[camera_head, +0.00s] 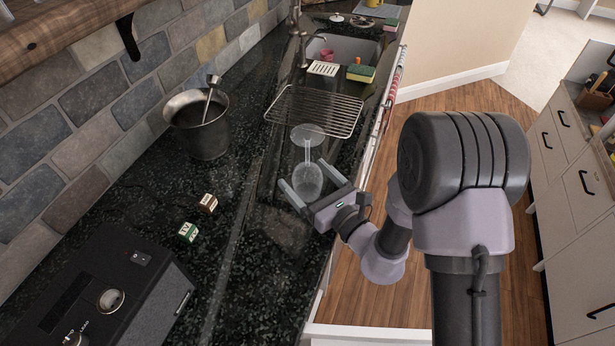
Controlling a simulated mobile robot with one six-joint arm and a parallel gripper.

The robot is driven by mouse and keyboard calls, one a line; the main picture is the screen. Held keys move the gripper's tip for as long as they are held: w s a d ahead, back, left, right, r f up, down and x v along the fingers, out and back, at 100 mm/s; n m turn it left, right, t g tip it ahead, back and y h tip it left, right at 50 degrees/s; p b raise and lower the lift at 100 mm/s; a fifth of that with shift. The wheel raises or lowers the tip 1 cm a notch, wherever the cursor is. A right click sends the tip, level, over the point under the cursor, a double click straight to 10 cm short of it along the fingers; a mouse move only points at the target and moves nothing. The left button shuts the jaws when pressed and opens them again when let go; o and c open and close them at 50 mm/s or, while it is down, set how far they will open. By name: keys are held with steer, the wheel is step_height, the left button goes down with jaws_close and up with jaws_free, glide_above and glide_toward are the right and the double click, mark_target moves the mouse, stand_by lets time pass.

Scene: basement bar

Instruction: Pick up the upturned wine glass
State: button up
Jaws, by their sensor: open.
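An upturned clear wine glass (307,178) stands on the dark counter, with its round foot (308,134) at the top and its bowl below. My gripper (306,181) is open and comes in from the right at the height of the bowl. One finger shows on each side of the bowl in this view. I cannot tell whether either finger touches the glass.
A wire rack (312,110) lies just behind the glass. A metal bucket (197,125), two small boxes (188,232) (208,203) and a black amplifier-like box (109,290) stand left on the counter (250,245). A sink (345,50) with a sponge (360,73) is farther back.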

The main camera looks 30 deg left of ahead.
mark_target(307, 164)
steer(key=c, duration=1.1)
step_height(307, 164, up, 10)
steer(key=p, duration=0.5)
steer(key=shift+c, duration=0.2)
